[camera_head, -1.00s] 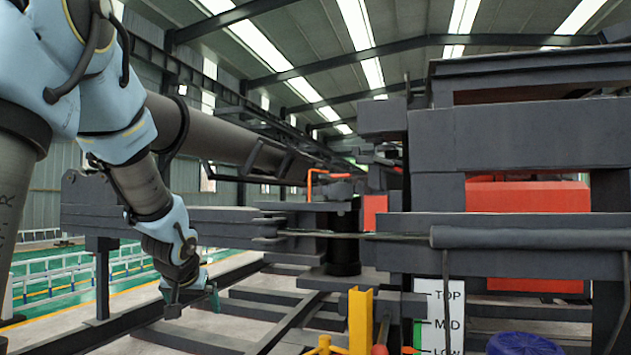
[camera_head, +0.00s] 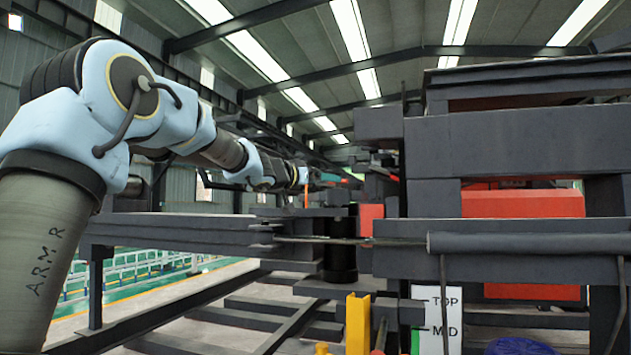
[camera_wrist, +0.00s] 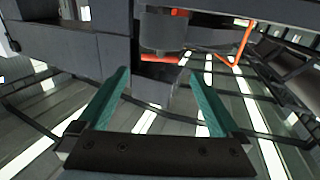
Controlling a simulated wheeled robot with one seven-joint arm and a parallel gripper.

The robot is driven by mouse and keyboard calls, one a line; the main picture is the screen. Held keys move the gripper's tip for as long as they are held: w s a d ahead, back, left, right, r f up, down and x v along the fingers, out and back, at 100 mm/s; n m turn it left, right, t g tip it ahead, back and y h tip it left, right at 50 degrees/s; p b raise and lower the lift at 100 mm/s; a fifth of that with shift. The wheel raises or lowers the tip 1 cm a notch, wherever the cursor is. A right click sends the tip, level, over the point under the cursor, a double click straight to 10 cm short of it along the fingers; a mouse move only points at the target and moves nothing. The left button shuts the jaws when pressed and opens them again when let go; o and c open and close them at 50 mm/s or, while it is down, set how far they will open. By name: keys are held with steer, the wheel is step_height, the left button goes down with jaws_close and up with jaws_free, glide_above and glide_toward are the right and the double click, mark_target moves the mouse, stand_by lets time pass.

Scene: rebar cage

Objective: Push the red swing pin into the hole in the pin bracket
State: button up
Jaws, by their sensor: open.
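The red swing pin shows in the wrist view as a thin bent orange-red rod (camera_wrist: 243,42) at the upper right, outside the fingers. In the head view, a short upright piece of it (camera_head: 306,197) shows just below my gripper (camera_head: 325,178); the rest is mostly hidden behind my arm. My gripper is open and empty, with its two teal fingers apart in the wrist view (camera_wrist: 160,78). The rod is not between them. I cannot make out the pin bracket or its hole clearly; dark blocks and a red part (camera_wrist: 162,55) lie beyond the fingertips.
Dark steel beams (camera_head: 170,230) run below my arm. A dark frame (camera_head: 520,140) with red panels (camera_head: 522,204) stands at the right. A yellow post (camera_head: 358,322) and a TOP/MID sign (camera_head: 436,315) stand at the front. Open floor lies at the left.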

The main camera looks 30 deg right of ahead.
steer(key=p+x, duration=0.2)
steer(key=x, duration=0.7)
steer(key=shift+p, duration=0.35)
jaws_close()
stand_by(0.4)
